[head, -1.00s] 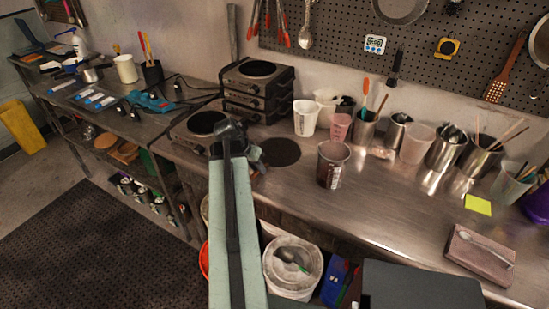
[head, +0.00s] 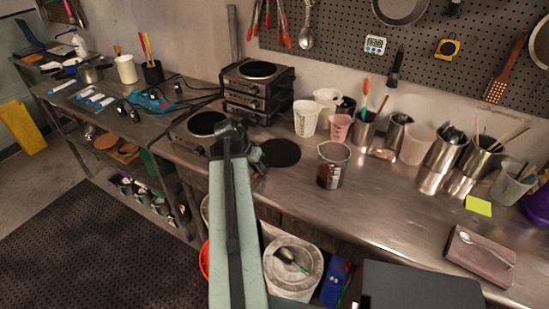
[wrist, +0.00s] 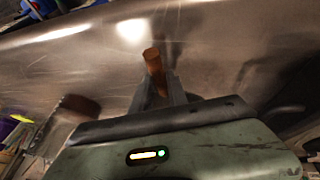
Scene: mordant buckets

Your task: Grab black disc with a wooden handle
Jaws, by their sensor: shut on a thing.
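A flat black disc (head: 281,152) lies on the steel bench, just right of my gripper in the head view. My arm and its dark end cover part of that spot, and no handle shows on the disc there. In the wrist view, a short brown wooden handle (wrist: 153,60) stands up between the fingers of my gripper (wrist: 161,84). The fingers are closed on it, and its top end sticks out past them. The handle's lower end is hidden by the gripper body, so I cannot see how it joins the disc.
A clear beaker with dark liquid (head: 331,168) stands right of the disc. White cups (head: 306,118) and steel containers line the back. A hot plate (head: 207,124) is left of my arm. A notebook with a spoon (head: 478,262) lies at the right. The bench's front middle is clear.

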